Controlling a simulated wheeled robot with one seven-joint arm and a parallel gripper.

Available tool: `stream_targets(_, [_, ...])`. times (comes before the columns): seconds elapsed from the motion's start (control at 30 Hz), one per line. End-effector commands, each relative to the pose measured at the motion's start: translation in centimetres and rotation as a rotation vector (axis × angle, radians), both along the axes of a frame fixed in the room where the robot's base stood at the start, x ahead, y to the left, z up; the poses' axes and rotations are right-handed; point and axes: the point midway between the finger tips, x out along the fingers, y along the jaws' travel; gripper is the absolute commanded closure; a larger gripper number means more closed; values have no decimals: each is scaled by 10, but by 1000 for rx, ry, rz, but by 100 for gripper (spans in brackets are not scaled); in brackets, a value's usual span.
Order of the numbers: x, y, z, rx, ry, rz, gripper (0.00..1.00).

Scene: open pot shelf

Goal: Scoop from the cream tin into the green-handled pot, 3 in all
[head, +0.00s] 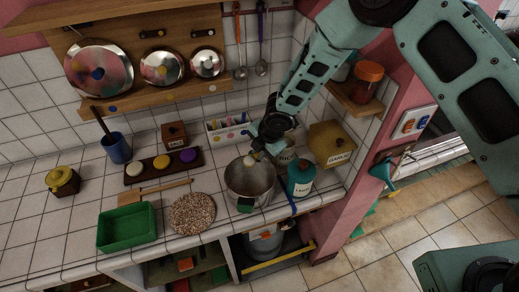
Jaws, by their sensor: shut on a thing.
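The pot (262,200) is a grey metal pot with a green handle (245,205) at its front, standing on the tiled counter. My gripper (260,145) is above the pot's back rim, shut on a scoop (249,160) whose pale end shows over the pot's opening. The gripper's fingers and most of the scoop are too small to make out. A pale tin (285,157), likely the cream tin, stands just behind and right of the pot, partly hidden by my gripper and a teal jar. Its contents are not visible.
The teal jar (301,182) stands close at the pot's right, with a blue strip (292,206) beside it. A yellow garlic box (331,143) is behind. A speckled round board (193,213) and green tray (127,228) lie left. The counter's front edge is near the pot.

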Motion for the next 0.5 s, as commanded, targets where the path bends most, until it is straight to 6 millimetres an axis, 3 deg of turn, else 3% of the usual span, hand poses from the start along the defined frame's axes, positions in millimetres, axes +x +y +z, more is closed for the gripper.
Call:
stream_targets(0.07, [-1,0,-8,11,-20,8,100])
stream_targets(0.5, [0,-1,-9,72,-91,20,100])
